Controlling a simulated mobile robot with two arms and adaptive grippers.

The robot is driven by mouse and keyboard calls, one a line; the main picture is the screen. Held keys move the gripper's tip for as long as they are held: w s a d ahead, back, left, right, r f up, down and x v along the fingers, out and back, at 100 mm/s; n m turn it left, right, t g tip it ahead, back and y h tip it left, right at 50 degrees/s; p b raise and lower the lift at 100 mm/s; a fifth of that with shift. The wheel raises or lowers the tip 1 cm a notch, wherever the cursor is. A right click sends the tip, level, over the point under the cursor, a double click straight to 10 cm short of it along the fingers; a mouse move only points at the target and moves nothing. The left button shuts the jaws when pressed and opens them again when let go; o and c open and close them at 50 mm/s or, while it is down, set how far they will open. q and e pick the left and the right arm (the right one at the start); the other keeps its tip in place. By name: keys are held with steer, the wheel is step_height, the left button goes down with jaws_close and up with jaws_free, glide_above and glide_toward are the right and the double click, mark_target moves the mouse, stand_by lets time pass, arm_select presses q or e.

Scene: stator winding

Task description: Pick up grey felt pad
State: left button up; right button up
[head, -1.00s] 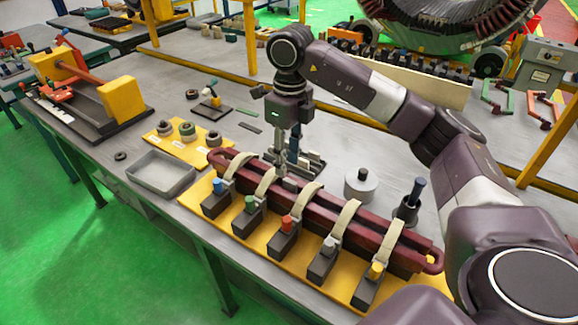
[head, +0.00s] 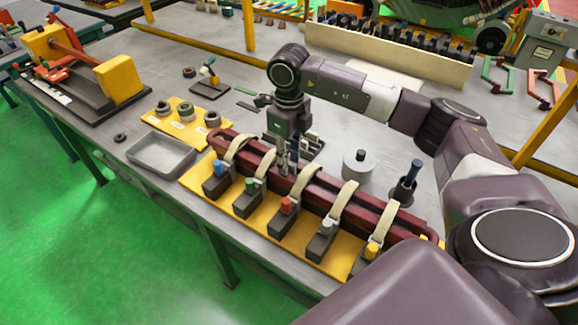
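A dark red coil (head: 318,198) lies on a yellow board (head: 233,207), held by several pale straps with dark clamps. My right gripper (head: 288,170) points down at the coil's far side, its fingertips against or just above the coil in the picture. Whether its fingers are open or closed on something is too small to tell. A dark rack (head: 312,150) with pale and grey slats stands just behind, partly hidden by the gripper. I cannot make out the grey felt pad for certain. My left gripper is out of view.
A grey metal tray (head: 160,155) sits at the table's front left, near a yellow board with several rings (head: 184,118). A white cylinder (head: 359,166) and a dark cup with a tool (head: 406,188) stand right of the gripper.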

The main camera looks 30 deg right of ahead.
steer(key=shift+w, duration=0.1)
steer(key=c, duration=0.7)
jaws_close()
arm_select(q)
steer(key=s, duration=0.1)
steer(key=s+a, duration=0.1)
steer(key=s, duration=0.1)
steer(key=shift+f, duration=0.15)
arm_select(e)
steer(key=shift+r, duration=0.1)
